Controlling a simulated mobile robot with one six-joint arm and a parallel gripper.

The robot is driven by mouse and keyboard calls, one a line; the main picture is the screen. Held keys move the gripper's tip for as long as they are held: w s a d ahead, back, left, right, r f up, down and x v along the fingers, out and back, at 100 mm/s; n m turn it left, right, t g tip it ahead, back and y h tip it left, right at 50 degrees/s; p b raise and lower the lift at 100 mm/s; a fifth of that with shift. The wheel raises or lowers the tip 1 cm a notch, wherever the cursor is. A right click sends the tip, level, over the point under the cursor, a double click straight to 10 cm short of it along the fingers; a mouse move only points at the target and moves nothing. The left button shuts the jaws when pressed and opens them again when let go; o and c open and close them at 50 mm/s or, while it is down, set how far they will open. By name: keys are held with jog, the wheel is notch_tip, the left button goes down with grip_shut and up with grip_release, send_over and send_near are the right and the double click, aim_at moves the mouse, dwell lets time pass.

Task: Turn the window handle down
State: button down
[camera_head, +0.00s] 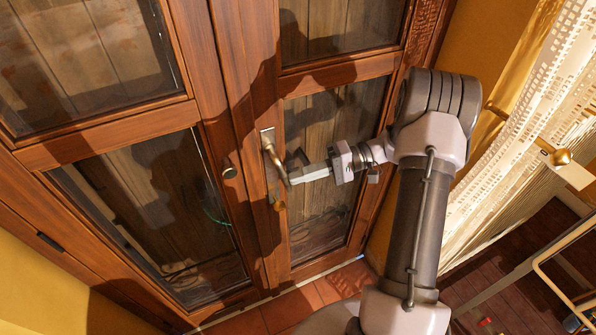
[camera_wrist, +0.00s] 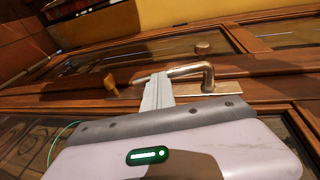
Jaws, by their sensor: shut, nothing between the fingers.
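The metal lever handle (camera_head: 276,160) sits on a plate (camera_head: 266,134) on the glazed wooden door. Its lever runs downward, roughly along the door's stile, tilted slightly right of it in the head view. In the wrist view the bent silver handle (camera_wrist: 190,70) spans from its pivot leftward, with its free end behind or beside my fingers. My gripper (camera_head: 293,178) is shut and empty, its fingertips at the lever's lower end. It also shows in the wrist view (camera_wrist: 158,88). I cannot tell whether the fingers touch the lever.
A brass key or knob (camera_head: 279,205) is just below the lever; it is close left of my fingers in the wrist view (camera_wrist: 110,84). A round knob (camera_head: 229,172) is on the neighbouring door. A lace curtain (camera_head: 510,130) and a metal-framed piece of furniture (camera_head: 560,265) stand at right.

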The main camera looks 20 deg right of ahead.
jog(key=shift+a+f, duration=0.5)
jog(key=shift+a, duration=0.3)
dwell(0.4)
